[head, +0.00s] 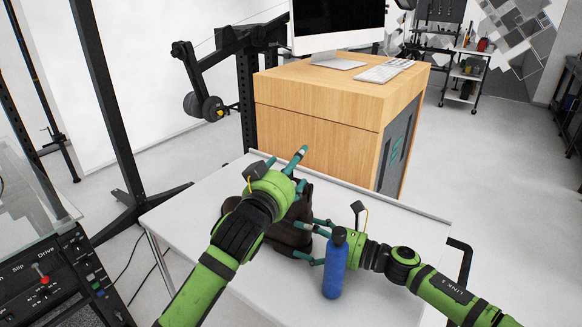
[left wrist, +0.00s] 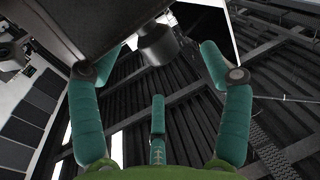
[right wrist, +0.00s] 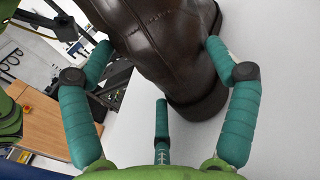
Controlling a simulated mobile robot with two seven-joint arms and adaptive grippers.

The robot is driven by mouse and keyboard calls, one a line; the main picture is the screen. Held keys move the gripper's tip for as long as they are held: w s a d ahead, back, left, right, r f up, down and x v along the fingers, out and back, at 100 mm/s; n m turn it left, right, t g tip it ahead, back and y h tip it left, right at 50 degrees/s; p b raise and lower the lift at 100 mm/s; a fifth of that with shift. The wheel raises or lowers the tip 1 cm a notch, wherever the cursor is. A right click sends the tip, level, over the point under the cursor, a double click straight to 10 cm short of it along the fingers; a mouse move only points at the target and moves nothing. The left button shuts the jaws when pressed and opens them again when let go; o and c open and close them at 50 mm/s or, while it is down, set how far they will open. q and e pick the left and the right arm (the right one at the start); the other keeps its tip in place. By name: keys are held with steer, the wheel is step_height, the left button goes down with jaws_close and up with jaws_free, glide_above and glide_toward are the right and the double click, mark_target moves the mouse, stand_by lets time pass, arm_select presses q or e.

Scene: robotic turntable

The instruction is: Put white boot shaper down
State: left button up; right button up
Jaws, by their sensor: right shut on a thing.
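My right gripper (head: 314,242) is shut on the boot from the right. In the right wrist view its fingers press both sides of the boot (right wrist: 165,40), whose sole is close to the white surface. My left gripper (head: 290,172) is above the boot, fingers spread and pointing up and away. The left wrist view shows those fingers (left wrist: 160,70) apart with nothing held between them. I cannot make out a white boot shaper in any view.
A blue bottle (head: 335,265) stands on the white table (head: 185,215) in front of my right gripper. A wooden cabinet (head: 310,120) with a monitor and keyboard stands behind the table. A control panel (head: 70,280) is at lower left. The table's left part is clear.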

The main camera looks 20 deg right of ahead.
arm_select(q)
steer(key=shift+f, duration=0.1)
arm_select(e)
steer(key=shift+f, duration=0.2)
arm_select(q)
steer(key=shift+r, duration=0.5)
steer(key=shift+s+a, duration=0.15)
steer(key=shift+a, duration=0.05)
arm_select(e)
steer(key=shift+s+a, duration=0.1)
arm_select(q)
steer(key=v, duration=1.1)
steer(key=shift+s+a, duration=0.15)
steer(key=shift+a, duration=0.05)
steer(key=shift+r, duration=0.15)
arm_select(e)
steer(key=o, duration=1.5)
steer(key=shift+c, duration=0.2)
steer(key=shift+r, duration=0.1)
